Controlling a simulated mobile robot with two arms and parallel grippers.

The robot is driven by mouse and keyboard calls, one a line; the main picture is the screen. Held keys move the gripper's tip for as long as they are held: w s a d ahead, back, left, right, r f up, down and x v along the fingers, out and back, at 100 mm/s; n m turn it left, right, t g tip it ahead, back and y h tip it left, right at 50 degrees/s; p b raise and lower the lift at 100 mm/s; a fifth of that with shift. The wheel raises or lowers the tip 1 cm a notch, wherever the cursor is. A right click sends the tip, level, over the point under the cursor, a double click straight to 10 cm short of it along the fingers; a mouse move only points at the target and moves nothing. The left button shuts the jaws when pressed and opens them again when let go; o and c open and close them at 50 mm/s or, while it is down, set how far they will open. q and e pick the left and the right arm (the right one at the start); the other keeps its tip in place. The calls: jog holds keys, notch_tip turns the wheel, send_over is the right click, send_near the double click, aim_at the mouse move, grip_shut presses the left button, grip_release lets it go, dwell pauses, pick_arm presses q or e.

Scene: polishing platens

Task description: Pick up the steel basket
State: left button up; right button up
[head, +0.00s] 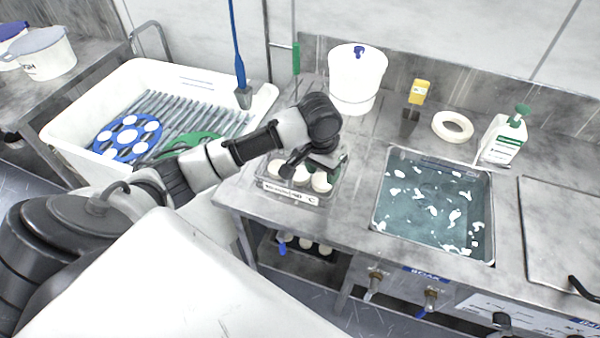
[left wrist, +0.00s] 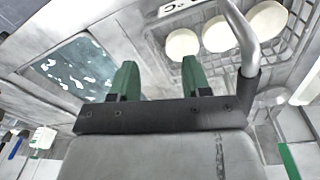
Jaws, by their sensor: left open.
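The steel basket (head: 322,199) sits on the grey bench, left of the sink. It holds several white round pieces, and a white label faces the front. In the left wrist view the basket's wire mesh (left wrist: 205,74) shows at the upper right, with white discs inside. My left gripper (head: 326,161) is over the back part of the basket and hides some of it. In the left wrist view its two green fingers (left wrist: 158,78) are apart, with nothing seen between them. A grey curved bar crosses that view; I cannot tell what it belongs to. My right gripper is not in view.
A sink (head: 430,205) of bluish water with white foam lies right of the basket. A white bucket (head: 357,82), a yellow-topped item (head: 419,92), a white ring (head: 452,127) and a green-capped bottle (head: 503,138) stand behind. A white tub (head: 150,75) is at the left.

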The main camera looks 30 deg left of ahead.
pick_arm(q)
jog(key=w+a+r+n, duration=0.1)
jog(key=a+r, duration=0.1)
jog(key=r, duration=0.1)
jog(key=w+a+r+n, duration=0.1)
jog(key=a+r, duration=0.2)
jog(key=w+a+r+n+g, duration=0.1)
jog(key=a+r, duration=0.2)
jog(key=r, duration=0.1)
jog(key=shift+w+a+y, duration=0.2)
jog(key=shift+w+y, duration=0.2)
jog(key=shift+a+r, duration=0.2)
jog(key=shift+r, duration=0.1)
jog(key=shift+n, duration=0.3)
notch_tip(320, 180, down, 5)
jog(key=shift+f+p, duration=0.1)
jog(key=shift+p, duration=0.35)
jog(key=f, duration=0.1)
jog(key=f+p, duration=0.1)
jog(key=f, duration=0.3)
jog(key=shift+s+d+p, duration=0.1)
jog(key=shift+s+p, duration=0.2)
jog(key=shift+p, duration=0.1)
jog(key=shift+f, duration=0.2)
grip_shut()
jog(key=shift+w+r, duration=0.1)
jog(key=shift+r, duration=0.05)
